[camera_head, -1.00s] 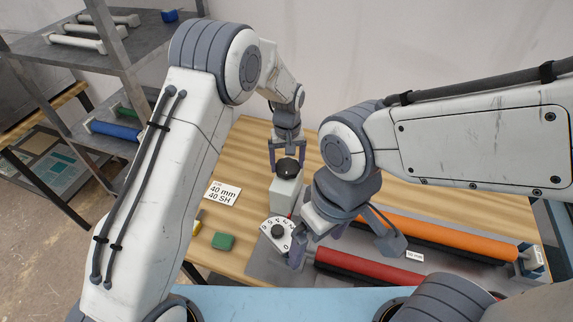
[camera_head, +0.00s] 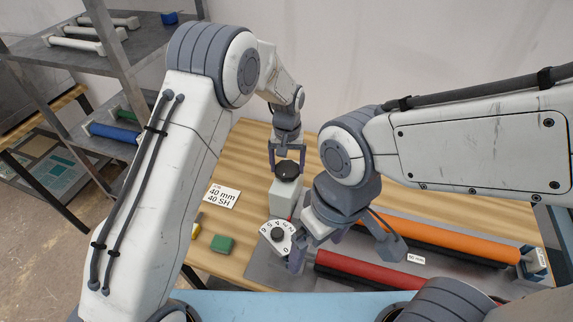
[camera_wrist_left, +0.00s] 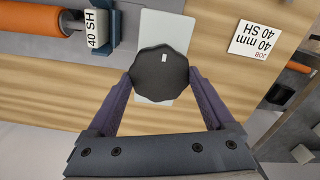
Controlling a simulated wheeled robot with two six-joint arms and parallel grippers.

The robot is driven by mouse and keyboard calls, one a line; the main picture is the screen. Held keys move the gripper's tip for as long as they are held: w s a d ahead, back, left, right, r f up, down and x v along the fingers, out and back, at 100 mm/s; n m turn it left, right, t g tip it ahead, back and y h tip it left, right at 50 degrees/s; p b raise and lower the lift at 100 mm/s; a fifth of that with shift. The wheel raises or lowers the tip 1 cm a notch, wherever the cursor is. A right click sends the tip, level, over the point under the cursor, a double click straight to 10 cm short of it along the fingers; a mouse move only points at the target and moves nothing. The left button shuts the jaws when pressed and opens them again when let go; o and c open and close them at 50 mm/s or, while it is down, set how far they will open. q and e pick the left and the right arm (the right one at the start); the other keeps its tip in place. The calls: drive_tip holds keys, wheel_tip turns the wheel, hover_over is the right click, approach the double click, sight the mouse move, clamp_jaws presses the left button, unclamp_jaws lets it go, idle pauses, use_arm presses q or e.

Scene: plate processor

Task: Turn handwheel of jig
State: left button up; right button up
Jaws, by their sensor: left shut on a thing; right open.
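The black handwheel (camera_head: 288,170) sits on top of a pale box-shaped jig (camera_head: 289,197) on the wooden table. My left gripper (camera_head: 287,172) is shut on the handwheel from above, one finger on each side. In the left wrist view the handwheel (camera_wrist_left: 160,72) is a dark, many-sided disc with a small white mark near its upper edge, between the fingers (camera_wrist_left: 160,78). A white dial plate (camera_head: 268,229) with numbers and a black knob is in front of the jig. My right gripper (camera_head: 345,257) is open and empty, low above the red roller.
A red roller (camera_head: 365,271) and an orange roller (camera_head: 440,236) lie to the right. A white job card (camera_head: 222,196) reads "40 mm 40 SH". A green block (camera_head: 222,244) is at the table's front left. A shelf (camera_head: 60,60) with rollers stands at the left.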

sight(287, 167)
use_arm(q)
drive_tip(key=o, duration=1.1)
drive_tip(key=shift+w, duration=0.1)
drive_tip(key=shift+r, duration=0.15)
drive_tip(key=shift+r, duration=0.3)
wheel_tip(287, 167, up, 10)
drive_tip(key=b, duration=0.2)
drive_tip(key=shift+b, duration=0.4)
drive_tip(key=shift+f, duration=0.15)
